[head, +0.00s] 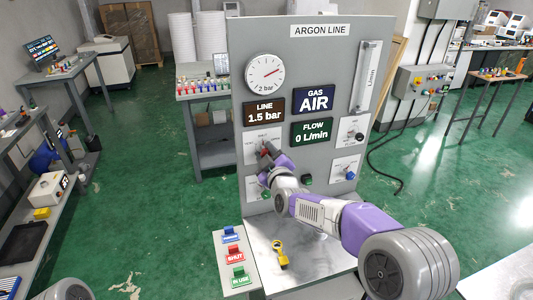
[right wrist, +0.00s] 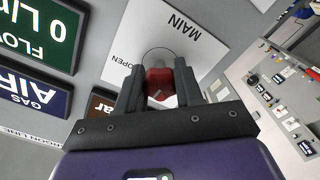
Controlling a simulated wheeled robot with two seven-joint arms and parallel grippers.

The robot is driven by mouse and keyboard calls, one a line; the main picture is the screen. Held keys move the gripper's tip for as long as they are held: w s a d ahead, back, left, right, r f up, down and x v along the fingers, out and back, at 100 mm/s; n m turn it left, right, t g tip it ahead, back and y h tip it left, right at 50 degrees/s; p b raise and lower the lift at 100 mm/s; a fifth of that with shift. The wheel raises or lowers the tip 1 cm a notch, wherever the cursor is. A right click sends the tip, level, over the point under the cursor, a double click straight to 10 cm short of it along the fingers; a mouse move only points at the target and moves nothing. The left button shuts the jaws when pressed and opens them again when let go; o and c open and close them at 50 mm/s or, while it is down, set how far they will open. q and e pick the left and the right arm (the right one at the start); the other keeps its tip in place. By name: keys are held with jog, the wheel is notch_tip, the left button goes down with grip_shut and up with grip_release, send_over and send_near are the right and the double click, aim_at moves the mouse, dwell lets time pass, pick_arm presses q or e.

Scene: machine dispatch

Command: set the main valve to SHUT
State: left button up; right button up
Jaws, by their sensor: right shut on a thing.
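The main valve's white plate (head: 251,147) is on the left of the grey ARGON LINE panel (head: 320,52), below the LINE 1.5 bar display. Its red handle (right wrist: 158,84) shows in the right wrist view, in front of the plate (right wrist: 178,40) marked MAIN and OPEN. My right gripper (head: 266,152) is shut on the red handle, one finger on each side. In the head view the gripper hides most of the handle, and I cannot tell its exact setting. My left gripper is not in view.
The gauge (head: 264,73) and the GAS AIR (head: 314,99) and FLOW 0 L/min (head: 311,132) displays sit above. More small valves line the panel's lower right. A yellow object (head: 280,252) lies on the metal shelf, beside blue, red and green tags (head: 234,254).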

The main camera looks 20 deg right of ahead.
jog(key=shift+n, duration=0.4)
jog(key=o, duration=1)
jog(key=shift+o, duration=0.2)
jog(key=s, duration=0.7)
jog(key=shift+s+d, duration=0.15)
jog(key=shift+s, duration=0.15)
